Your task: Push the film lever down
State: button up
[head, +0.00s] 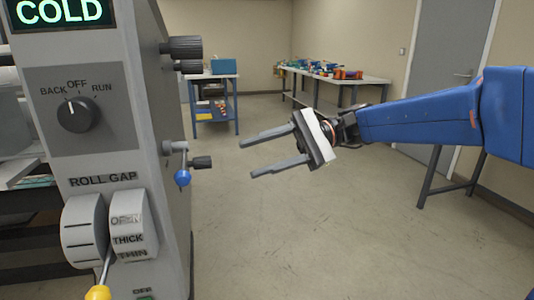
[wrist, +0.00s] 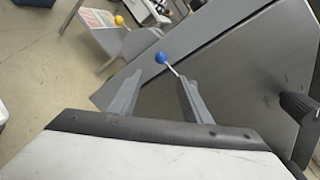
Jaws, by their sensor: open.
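A short lever with a blue ball (head: 183,177) sticks out from the right side of the grey laminator (head: 165,240); no label on it shows, so I cannot confirm that it is the film lever. In the head view its ball sits below its grey pivot. My gripper (head: 248,158) is open and empty, right of the blue ball and apart from it, fingers pointing left toward the machine. In the wrist view the blue ball (wrist: 162,57) shows beyond and between my fingertips (wrist: 160,82).
A yellow-tipped lever (head: 98,293) sits in the ROLL GAP selector. Black knobs (head: 184,47) stick out above the blue-ball lever, and a smaller one (head: 202,162) beside it. Tables (head: 345,77) stand at the back. The floor (head: 290,240) below my gripper is clear.

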jog(key=shift+v, duration=0.8)
jog(key=s+d+f+n+t+h, duration=0.2)
jog(key=s+d+f+t+h, duration=0.3)
jog(key=d+f, duration=0.7)
jog(key=s+d+f+n+t+h, duration=0.3)
jog(key=s+d+f+t+h, duration=0.2)
jog(key=s+d+f+h, duration=0.4)
jog(key=d+f+h, duration=0.1)
jog(key=d+f, duration=0.2)
jog(key=d, duration=0.3)
jog(key=shift+s+d+f, duration=0.35)
jog(key=shift+s, duration=0.05)
